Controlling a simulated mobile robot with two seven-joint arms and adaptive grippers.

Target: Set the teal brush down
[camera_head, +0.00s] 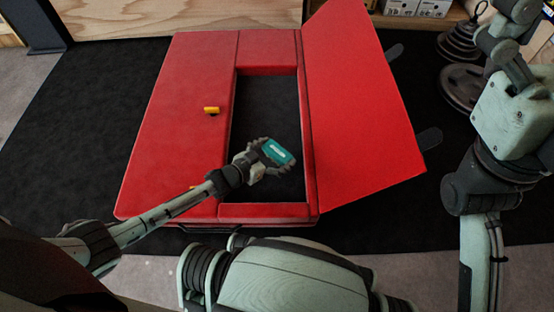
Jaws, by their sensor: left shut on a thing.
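The teal brush (279,152) shows as a small teal block with a pale mark on its face. My left gripper (268,156) is shut on it. Brush and gripper appear over the dark rectangular opening of the red padded case (175,130); I cannot tell how high above its floor they are. The gripper fingers hide part of the brush. My right arm rises at the right side of the view, and its gripper is not in view.
The red lid panel (355,100) stands open to the right of the opening. Weight plates (462,85) lie at the upper right. The black mat (75,130) is clear at left.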

